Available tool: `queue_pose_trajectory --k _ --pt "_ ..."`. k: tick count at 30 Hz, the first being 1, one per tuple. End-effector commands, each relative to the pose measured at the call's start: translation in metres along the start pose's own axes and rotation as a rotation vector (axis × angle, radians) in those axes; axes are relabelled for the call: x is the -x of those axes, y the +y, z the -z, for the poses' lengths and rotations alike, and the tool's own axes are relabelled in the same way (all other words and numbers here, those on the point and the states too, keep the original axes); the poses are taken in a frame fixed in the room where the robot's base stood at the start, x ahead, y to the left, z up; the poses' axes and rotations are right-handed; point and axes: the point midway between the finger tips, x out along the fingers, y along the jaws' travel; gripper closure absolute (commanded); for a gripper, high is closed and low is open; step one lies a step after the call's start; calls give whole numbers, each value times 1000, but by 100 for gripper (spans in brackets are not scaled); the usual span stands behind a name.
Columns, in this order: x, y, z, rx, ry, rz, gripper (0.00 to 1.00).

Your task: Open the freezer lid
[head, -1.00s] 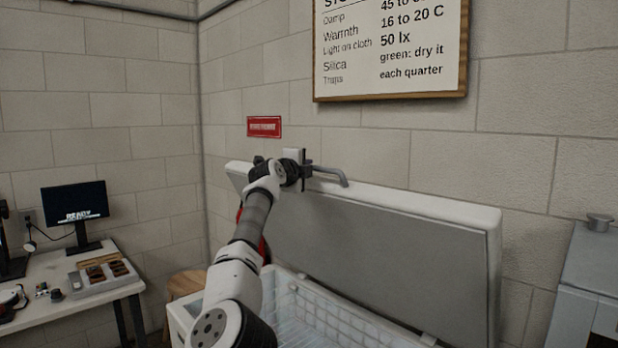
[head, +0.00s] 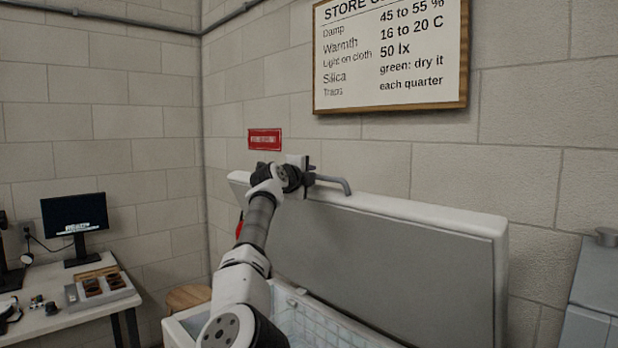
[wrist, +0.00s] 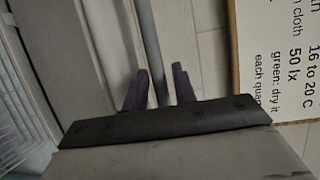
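The freezer lid (head: 390,255) stands raised, nearly upright near the wall, its grey inner face toward me. The open white chest freezer (head: 185,328) lies below it, with a wire basket inside. A grey bar handle (head: 333,181) sticks out at the lid's top edge; it also shows in the wrist view (wrist: 153,50). My gripper (head: 309,174) is at this handle. In the wrist view, the fingers of my gripper (wrist: 160,85) stand apart with the bar between them. A small gap shows on the right side of the bar. The lid's underside (wrist: 65,50) fills the left of the wrist view.
A framed notice board (head: 390,55) and a small red sign (head: 265,139) hang on the wall above the lid. A white table (head: 60,318) with a monitor (head: 75,225) and a tray (head: 103,290) stands at left. A wooden stool (head: 188,297) is beside the freezer. A grey unit (head: 598,290) stands at right.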

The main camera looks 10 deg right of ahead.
Motion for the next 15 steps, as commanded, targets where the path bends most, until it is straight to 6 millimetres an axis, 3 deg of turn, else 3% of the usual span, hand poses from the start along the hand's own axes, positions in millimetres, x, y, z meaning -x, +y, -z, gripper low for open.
queue_pose_trajectory --k 15 --pt "6 4 -1 -2 -1 2 64"
